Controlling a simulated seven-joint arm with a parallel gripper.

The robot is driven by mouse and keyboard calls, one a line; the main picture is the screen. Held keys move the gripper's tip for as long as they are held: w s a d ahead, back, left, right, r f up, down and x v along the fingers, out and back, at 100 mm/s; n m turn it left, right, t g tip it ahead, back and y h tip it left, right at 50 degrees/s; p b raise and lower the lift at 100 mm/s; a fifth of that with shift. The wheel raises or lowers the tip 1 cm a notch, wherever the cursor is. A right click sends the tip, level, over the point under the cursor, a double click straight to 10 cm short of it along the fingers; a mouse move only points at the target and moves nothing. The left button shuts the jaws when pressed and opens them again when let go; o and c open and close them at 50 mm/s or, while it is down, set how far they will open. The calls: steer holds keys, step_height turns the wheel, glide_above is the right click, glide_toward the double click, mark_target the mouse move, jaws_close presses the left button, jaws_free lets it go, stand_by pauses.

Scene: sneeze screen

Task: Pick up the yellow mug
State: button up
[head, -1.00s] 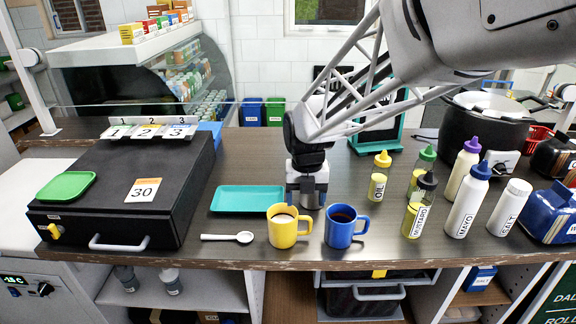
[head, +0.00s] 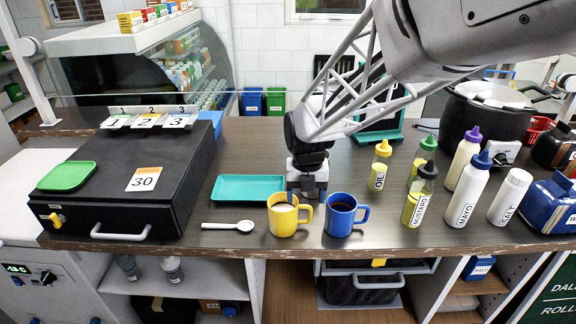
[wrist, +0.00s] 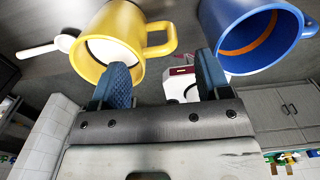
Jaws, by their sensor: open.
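The yellow mug (head: 282,222) stands upright on the counter near its front edge, with its handle pointing right towards the blue mug (head: 338,222). My gripper (head: 307,190) is just behind the two mugs, pointing down, open and empty. In the wrist view the yellow mug (wrist: 122,30) is at upper left, with pale contents, and its handle lies above the gap between my fingers. My left finger in the wrist view overlaps the mug's rim; I cannot tell if it touches. The blue mug (wrist: 250,40) is at upper right, close to my right finger.
A white spoon (head: 228,226) lies left of the yellow mug, and a teal tray (head: 235,188) lies behind it. Several bottles, such as the mustard bottle (head: 418,205), stand to the right. A black box (head: 110,205) fills the left side.

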mark_target(306, 205)
steer(key=shift+d+f, duration=0.1)
steer(key=shift+f, duration=2.45)
steer(key=shift+c, duration=0.4)
steer(key=c, duration=1.1)
steer(key=shift+r, duration=0.15)
steer(key=shift+r, duration=0.8)
steer(key=shift+s+r, duration=0.1)
steer(key=shift+r, duration=0.85)
steer(key=s+d, duration=0.1)
steer(key=s, duration=0.4)
steer(key=s+d+r, duration=0.1)
steer(key=s, duration=0.4)
steer(key=s+d, duration=0.2)
steer(key=s, duration=0.3)
steer(key=shift+s+r, duration=0.1)
steer(key=shift+r, duration=0.05)
